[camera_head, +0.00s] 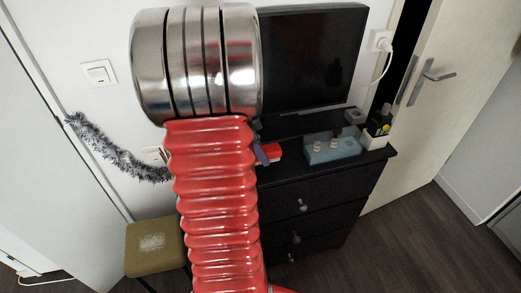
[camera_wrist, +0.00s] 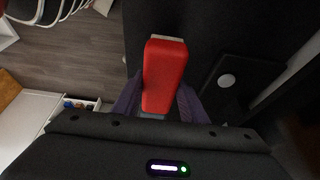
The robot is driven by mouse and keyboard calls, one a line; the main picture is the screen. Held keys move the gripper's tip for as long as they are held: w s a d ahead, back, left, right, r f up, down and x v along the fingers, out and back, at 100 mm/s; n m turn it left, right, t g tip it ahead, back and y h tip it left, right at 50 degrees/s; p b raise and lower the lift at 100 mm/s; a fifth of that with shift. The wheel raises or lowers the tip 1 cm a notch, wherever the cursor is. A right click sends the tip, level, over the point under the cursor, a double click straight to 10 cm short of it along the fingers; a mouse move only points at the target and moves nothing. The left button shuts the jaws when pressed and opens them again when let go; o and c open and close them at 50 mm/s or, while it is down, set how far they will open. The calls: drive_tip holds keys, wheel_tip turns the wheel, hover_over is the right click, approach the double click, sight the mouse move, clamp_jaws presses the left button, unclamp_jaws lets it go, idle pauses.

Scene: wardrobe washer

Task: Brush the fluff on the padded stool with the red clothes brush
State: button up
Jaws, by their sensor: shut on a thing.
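The red clothes brush (camera_wrist: 165,75) is held between the purple fingers of my gripper (camera_wrist: 160,90) in the wrist view. A pale strip shows at its far end. In the head view the brush (camera_head: 272,152) and my gripper (camera_head: 261,153) show just over the top of the black dresser, partly hidden; I cannot tell whether they touch it. The padded stool (camera_head: 139,264), olive-brown with dark legs, stands at the lower left, well apart from the brush. A whitish patch of fluff (camera_head: 152,242) lies on its seat.
A tinsel garland (camera_head: 110,148) hangs on the wall above the stool. Open floor (camera_head: 405,230) lies to the right.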

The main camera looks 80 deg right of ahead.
drive_tip(key=shift+f, duration=2.05)
drive_tip(key=o, duration=1)
drive_tip(key=shift+o, duration=0.2)
drive_tip(key=shift+o, duration=1.1)
drive_tip(key=shift+r, duration=0.35)
drive_tip(key=shift+c, duration=0.2)
